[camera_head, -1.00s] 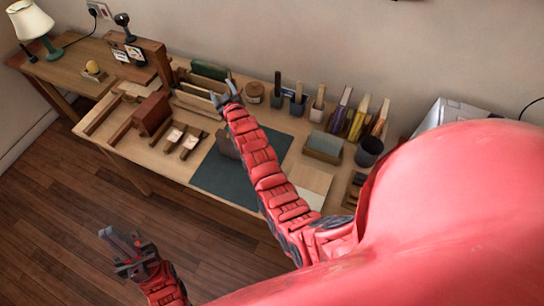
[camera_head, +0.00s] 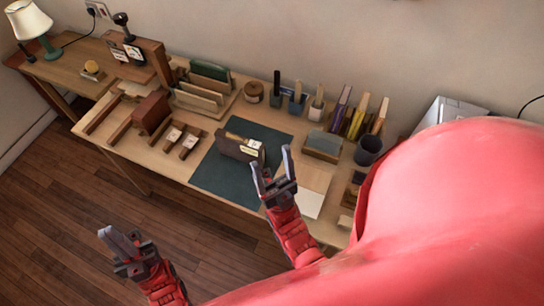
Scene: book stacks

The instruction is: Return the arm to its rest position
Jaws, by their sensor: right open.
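My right gripper (camera_head: 273,168) is open and empty, over the front part of the desk near the right edge of the dark mat (camera_head: 222,172). A dark brown block-like item with a white label (camera_head: 232,148) rests on the mat, to the left of this gripper and apart from it. My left gripper (camera_head: 120,242) is in front of the desk, over the wooden floor. Its fingers look apart with nothing between them.
The desk (camera_head: 95,143) holds a brown book in a wooden stand (camera_head: 152,112), a file sorter (camera_head: 205,93), upright books (camera_head: 358,118) and a dark cup (camera_head: 368,150). A lamp (camera_head: 32,25) stands on the side table. The floor (camera_head: 60,220) in front is clear.

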